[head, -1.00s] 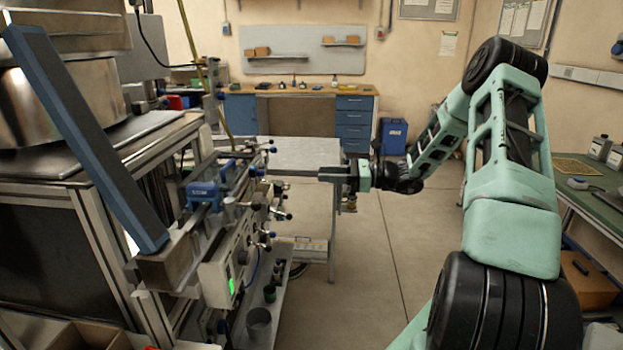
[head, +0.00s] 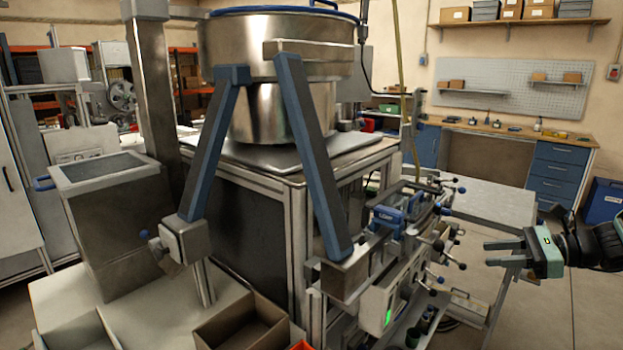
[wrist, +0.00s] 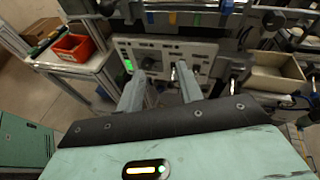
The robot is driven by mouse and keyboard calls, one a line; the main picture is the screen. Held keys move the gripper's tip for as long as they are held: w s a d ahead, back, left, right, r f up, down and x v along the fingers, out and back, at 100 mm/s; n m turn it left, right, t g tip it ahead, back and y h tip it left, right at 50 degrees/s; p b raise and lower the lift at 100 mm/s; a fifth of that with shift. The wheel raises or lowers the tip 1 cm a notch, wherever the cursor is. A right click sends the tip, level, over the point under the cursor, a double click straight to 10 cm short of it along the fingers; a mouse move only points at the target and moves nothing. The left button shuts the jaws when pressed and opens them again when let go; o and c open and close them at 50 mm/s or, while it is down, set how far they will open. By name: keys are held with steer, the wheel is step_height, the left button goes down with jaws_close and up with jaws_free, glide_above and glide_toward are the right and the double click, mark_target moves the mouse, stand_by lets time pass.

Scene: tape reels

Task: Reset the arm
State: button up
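My gripper (head: 487,254) is at the right of the head view, pointing left toward the machine. Its two fingers stand apart with nothing between them. In the wrist view the gripper's fingers (wrist: 160,92) also show apart and empty, with a control panel (wrist: 165,60) beyond them. In the head view most of my arm is cut off by the right edge.
A machine with a large metal bowl (head: 270,100) fills the middle. Its blue clamp (head: 388,217) and several levers face my gripper. A workbench (head: 510,130) is at the back right. Floor at lower right is clear.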

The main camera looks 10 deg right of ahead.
steer(key=s+a+r+n+g+h, duration=0.1)
steer(key=s+a+n+g+h, duration=0.2)
steer(key=s+a+n, duration=1)
steer(key=s+a+r+n+g+h, duration=0.2)
steer(key=s+a+n+g+h, duration=0.2)
steer(key=s+a+n+h, duration=0.4)
steer(key=s+a+n, duration=0.6)
steer(key=a+n, duration=0.3)
steer(key=a, duration=0.2)
steer(key=shift+s+a+r+n+h, duration=0.15)
steer(key=shift+n+h, duration=0.15)
steer(key=shift+h, duration=0.1)
